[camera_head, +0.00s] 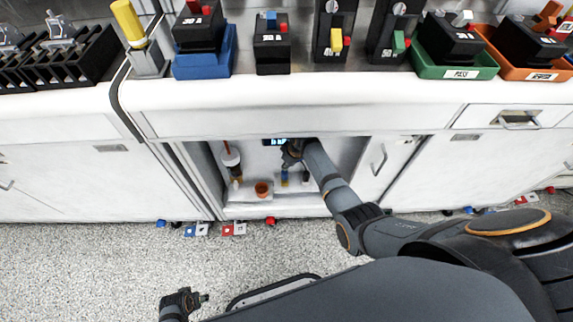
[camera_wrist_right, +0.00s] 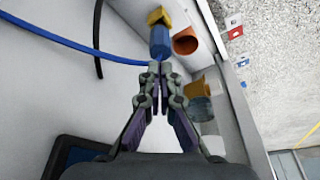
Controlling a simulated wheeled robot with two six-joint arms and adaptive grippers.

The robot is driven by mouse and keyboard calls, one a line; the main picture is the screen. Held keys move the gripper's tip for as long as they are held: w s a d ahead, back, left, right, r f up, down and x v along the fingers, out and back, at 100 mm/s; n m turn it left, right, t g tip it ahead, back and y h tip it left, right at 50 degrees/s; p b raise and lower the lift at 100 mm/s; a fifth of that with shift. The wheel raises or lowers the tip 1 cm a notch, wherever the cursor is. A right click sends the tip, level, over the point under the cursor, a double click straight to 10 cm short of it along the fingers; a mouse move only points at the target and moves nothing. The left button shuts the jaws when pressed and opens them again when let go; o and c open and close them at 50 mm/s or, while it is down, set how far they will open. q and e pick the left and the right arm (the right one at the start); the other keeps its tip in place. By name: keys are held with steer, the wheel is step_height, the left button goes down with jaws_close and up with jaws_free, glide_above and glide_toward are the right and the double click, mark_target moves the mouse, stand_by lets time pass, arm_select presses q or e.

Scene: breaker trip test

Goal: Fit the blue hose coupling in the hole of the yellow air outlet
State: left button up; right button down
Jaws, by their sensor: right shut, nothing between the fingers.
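The blue hose coupling (camera_wrist_right: 160,42) is in line with the yellow air outlet (camera_wrist_right: 158,15) and meets it. How deep it sits in the hole cannot be seen. A blue hose (camera_wrist_right: 85,48) runs to the coupling's near end. In the head view the coupling (camera_head: 284,174) stands above the yellow outlet (camera_head: 284,184) inside the open cabinet. My right gripper (camera_wrist_right: 157,68) is shut and empty, its fingertips just short of the coupling's near end; it also shows in the head view (camera_head: 289,160). My left gripper (camera_head: 203,298) is low at the left, away from the cabinet; its fingers are unclear.
An orange cup (camera_wrist_right: 186,42) stands close beside the outlet. Another yellow fitting (camera_wrist_right: 198,88) with a bluish cylinder is to the right. The cabinet's side walls and the counter (camera_head: 300,100) above bound the space. Several small coloured items lie on the floor in front.

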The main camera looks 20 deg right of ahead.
steer(key=s+d+r, duration=0.4)
steer(key=s+d, duration=0.4)
steer(key=s, duration=0.2)
steer(key=shift+s+r, duration=0.35)
steer(key=shift+r, duration=0.05)
